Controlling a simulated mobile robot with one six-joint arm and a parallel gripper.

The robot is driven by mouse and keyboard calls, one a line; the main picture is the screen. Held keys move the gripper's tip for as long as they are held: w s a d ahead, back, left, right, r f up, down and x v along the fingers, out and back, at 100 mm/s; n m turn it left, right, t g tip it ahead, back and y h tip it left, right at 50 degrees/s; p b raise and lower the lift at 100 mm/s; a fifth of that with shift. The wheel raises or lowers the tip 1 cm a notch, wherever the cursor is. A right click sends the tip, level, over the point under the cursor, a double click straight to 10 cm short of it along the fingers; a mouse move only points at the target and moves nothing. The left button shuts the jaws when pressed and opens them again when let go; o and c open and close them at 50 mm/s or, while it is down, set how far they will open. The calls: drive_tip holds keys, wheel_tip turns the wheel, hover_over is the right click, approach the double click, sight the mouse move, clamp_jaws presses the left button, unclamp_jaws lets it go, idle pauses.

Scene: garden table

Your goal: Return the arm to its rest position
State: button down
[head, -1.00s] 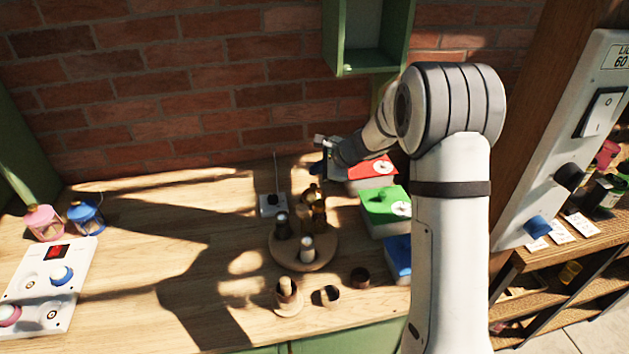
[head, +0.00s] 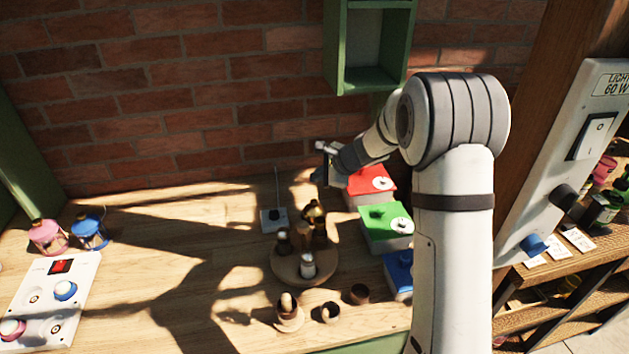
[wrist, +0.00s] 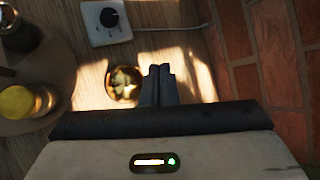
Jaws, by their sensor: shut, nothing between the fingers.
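My gripper (head: 322,174) is raised over the back of the wooden table (head: 140,270), left of the red box (head: 366,184) and near the brick wall. In the wrist view my gripper (wrist: 158,72) has its two dark fingers together, with nothing between them. Below it in that view are a shiny gold round object (wrist: 124,83) and a white dial box (wrist: 106,22) with a cord. My arm reaches in from the right and hides part of the table's right side.
A round wooden tray (head: 305,272) holds several small bottles. Green (head: 385,222) and blue (head: 398,270) boxes stand right of it. Small brown cups (head: 358,293) are in front. A green wall shelf (head: 370,78) hangs above. Pink (head: 48,236) and blue (head: 90,232) lanterns stand left.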

drive_tip(key=s+d+r+n+g+h, duration=0.15)
drive_tip(key=s+r+n, duration=0.3)
drive_tip(key=s, duration=0.45)
drive_tip(key=s+d+r+n+g+h, duration=0.1)
drive_tip(key=s+d+r+n, duration=0.3)
drive_tip(key=s, duration=0.5)
drive_tip(key=s+d+n+h, duration=0.2)
drive_tip(key=s+d+n, duration=0.2)
drive_tip(key=s, duration=0.6)
drive_tip(key=s+d+r+n+h, duration=0.1)
drive_tip(key=s+d+n+h, duration=0.2)
drive_tip(key=s, duration=0.7)
drive_tip(key=shift+d+n, duration=0.45)
drive_tip(key=shift+d, duration=0.05)
drive_tip(key=shift+r, duration=0.1)
